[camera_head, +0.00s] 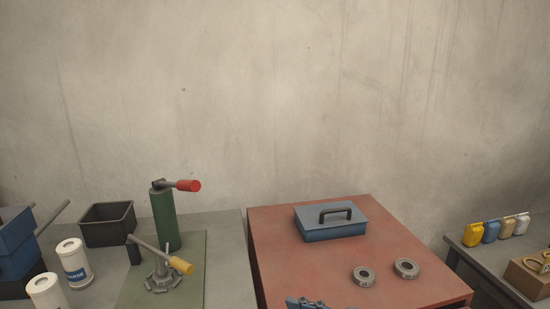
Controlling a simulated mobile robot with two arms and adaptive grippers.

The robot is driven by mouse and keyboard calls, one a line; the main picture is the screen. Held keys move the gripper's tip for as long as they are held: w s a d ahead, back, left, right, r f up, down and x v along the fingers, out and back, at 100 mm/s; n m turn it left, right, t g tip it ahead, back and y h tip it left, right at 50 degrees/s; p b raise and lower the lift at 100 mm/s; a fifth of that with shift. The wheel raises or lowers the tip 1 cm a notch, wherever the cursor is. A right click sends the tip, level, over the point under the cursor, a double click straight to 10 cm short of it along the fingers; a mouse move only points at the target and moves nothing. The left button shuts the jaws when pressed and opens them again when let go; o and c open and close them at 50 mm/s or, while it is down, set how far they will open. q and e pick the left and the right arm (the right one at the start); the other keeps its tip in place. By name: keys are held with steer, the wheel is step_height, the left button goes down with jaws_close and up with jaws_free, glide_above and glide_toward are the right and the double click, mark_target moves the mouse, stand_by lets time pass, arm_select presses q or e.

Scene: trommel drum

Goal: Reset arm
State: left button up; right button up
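Neither of my grippers can be made out in the head view, and no arm of mine is clearly seen. A blue and grey object (305,303) shows at the bottom edge, over the front of the red tabletop (280,262). It is mostly cut off, so I cannot tell what it is.
A grey bench at left bears a green cylinder (164,218) with a red-ended handle, a yellow-handled crank device (162,272), a black bin (107,224) and white canisters (73,262). A blue box (330,222) and two grey rings (406,268) sit on the red tabletop.

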steer(key=s+d+f+m+h, duration=0.2)
steer(key=d+f+m+h, duration=0.15)
steer(key=f, duration=0.45)
steer(key=s+d+f+m+h, duration=0.2)
steer(key=f+m+h, duration=0.15)
steer(key=f, duration=0.35)
steer(key=s+d+f+m+g+h, duration=0.4)
steer(key=s+d+f+g+h, duration=0.15)
steer(key=s+d+f, duration=0.8)
step_height(320, 180, down, 22)
steer(key=s+a+p, duration=0.2)
steer(key=p, duration=0.1)
arm_select(q)
steer(key=r, duration=0.1)
steer(key=a+r+p, duration=0.1)
steer(key=r, duration=0.1)
steer(key=w+r+p, duration=0.1)
steer(key=r, duration=0.1)
steer(key=shift+a, duration=0.15)
arm_select(e)
steer(key=s+d+f+g, duration=0.1)
steer(key=s+d+f, duration=0.1)
steer(key=s+f, duration=1.1)
steer(key=s, duration=0.3)
steer(key=shift+s+d, duration=0.2)
steer(key=shift+d, duration=0.15)
